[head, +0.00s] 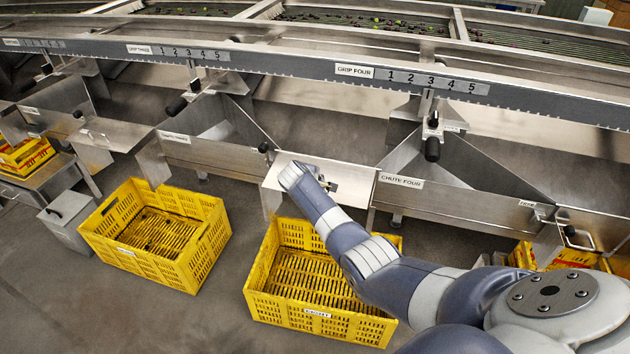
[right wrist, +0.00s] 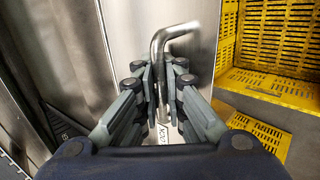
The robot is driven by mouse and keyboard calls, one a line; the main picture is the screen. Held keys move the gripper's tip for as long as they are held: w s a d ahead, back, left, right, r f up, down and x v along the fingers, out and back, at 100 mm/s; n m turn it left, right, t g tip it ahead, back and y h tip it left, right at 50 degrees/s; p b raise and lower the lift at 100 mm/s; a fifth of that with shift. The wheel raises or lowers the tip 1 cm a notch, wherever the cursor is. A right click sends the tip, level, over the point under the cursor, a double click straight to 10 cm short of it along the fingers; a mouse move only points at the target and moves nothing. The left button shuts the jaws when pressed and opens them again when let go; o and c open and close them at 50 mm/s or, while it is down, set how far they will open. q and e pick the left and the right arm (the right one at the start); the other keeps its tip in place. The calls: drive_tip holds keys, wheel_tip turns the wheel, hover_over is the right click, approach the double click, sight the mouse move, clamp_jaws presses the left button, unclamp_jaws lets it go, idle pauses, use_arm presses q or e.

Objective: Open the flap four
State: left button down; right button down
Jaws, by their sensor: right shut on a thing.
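Chute four (head: 455,200) is a steel trough with a "CHUTE FOUR" label, right of centre in the head view. At its left end is a bright steel flap plate (head: 350,192), partly covered by my right arm. In the right wrist view, my right gripper (right wrist: 162,80) is shut on a bent metal bar handle (right wrist: 158,50), with its fingers on either side of the upright part. The steel sheet (right wrist: 195,35) lies behind the handle. A small white label (right wrist: 163,134) shows partly below the fingers. My left gripper is out of view.
A yellow crate (head: 272,297) stands on the floor below the flap, and another yellow crate (head: 118,253) stands to its left. A long steel rail with a "GRIP FOUR" label (head: 355,71) runs above. A black-knobbed lever (head: 432,148) hangs over chute four.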

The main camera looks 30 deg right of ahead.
drive_tip(key=shift+w+a+r, duration=0.1)
drive_tip(key=shift+w+r, duration=0.15)
drive_tip(key=shift+r, duration=0.2)
drive_tip(key=c, duration=2)
unclamp_jaws()
drive_tip(key=shift+s, duration=0.2)
drive_tip(key=shift+s+a+r, duration=0.25)
drive_tip(key=shift+a+r, duration=0.05)
drive_tip(key=v, duration=1.1)
drive_tip(key=shift+a+r, duration=0.1)
drive_tip(key=shift+r, duration=0.05)
